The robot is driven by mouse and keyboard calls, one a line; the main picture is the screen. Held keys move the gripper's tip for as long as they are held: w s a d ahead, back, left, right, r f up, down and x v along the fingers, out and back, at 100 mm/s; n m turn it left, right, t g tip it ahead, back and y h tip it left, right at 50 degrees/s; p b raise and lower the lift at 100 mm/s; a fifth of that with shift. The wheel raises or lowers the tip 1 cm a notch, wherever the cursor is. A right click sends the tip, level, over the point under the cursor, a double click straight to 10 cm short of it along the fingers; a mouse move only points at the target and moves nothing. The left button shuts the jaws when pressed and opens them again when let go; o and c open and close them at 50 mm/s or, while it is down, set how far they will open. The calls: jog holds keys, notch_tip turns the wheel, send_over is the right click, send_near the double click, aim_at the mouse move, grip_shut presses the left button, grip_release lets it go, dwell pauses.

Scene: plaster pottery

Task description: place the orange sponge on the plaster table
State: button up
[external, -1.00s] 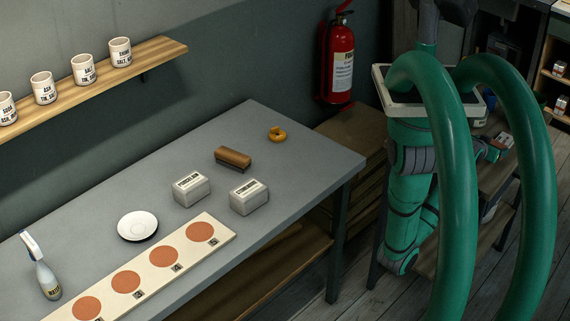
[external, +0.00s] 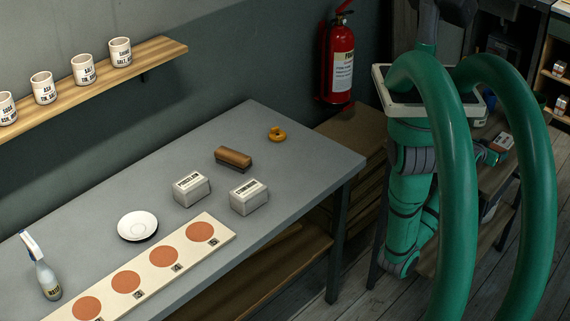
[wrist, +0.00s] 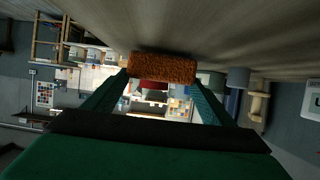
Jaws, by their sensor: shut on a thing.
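In the wrist view the orange sponge (wrist: 162,68), a rough, rust-orange block, spans the gap between my fingertips. My gripper (wrist: 160,78) is shut on it, with the sponge's long side across the view. A long grey table (external: 300,165), which I take to be the plaster table, stands left of my arm in the external view. My gripper and the held sponge cannot be clearly made out there, where large green loops stand in front. The sponge is not seen touching the table.
A fire extinguisher (external: 337,60) hangs behind.

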jog(key=shift+f, duration=0.35)
jog(key=o, duration=1.2)
jog(key=v, duration=1)
jog(key=shift+s+a, duration=0.3)
